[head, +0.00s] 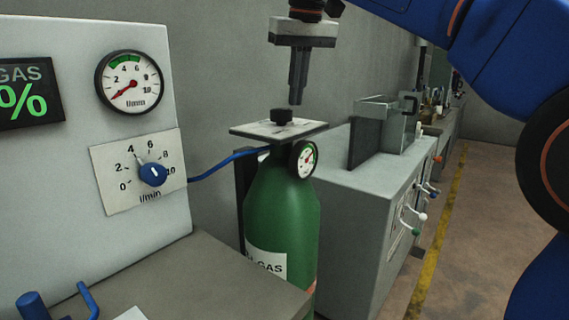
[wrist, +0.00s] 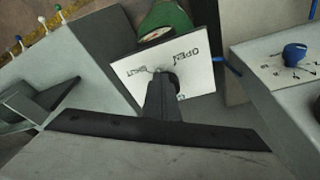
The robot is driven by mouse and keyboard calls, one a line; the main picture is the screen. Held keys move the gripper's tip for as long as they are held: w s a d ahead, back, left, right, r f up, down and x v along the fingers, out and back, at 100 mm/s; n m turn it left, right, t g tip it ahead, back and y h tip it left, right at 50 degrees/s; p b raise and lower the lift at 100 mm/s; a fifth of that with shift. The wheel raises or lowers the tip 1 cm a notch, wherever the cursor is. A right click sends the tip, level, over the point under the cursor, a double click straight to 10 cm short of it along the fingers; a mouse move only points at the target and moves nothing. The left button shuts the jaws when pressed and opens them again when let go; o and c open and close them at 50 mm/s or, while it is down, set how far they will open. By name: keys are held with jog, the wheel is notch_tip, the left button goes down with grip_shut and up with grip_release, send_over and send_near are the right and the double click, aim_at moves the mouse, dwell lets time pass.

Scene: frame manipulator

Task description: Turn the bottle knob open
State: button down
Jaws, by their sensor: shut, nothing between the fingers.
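The green gas bottle (head: 280,215) stands upright beside the grey bench, with a white plate (head: 262,131) on top. The black bottle knob (head: 281,117) sits on the plate. My gripper (head: 296,102) points down just above and slightly right of the knob; its fingers are together and empty. In the wrist view the fingers (wrist: 160,75) reach over the plate (wrist: 192,78), which reads "OPEN" on one side. Part of the dark knob (wrist: 174,83) shows beside the fingers; the rest is hidden. I cannot tell whether they touch.
A pressure gauge (head: 303,159) sits on the bottle's front. A blue hose (head: 228,163) runs to a panel with a blue dial (head: 153,174) and a flow gauge (head: 130,83). A grey cabinet (head: 355,205) with coloured-tipped levers stands at the right. Floor is clear beyond it.

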jog(key=shift+s+x, duration=0.25)
jog(key=shift+x, duration=0.9)
jog(key=shift+s+a+f, duration=0.1)
jog(key=shift+s+a, duration=0.35)
jog(key=shift+a, duration=0.25)
jog(key=shift+s+a, duration=0.1)
jog(key=shift+a, duration=0.75)
jog(key=shift+s, duration=0.15)
dwell(0.5)
jog(key=shift+s, duration=0.25)
jog(key=w+v, duration=0.1)
jog(key=v, duration=0.5)
jog(key=shift+w+a, duration=0.15)
jog(key=shift+a, duration=0.1)
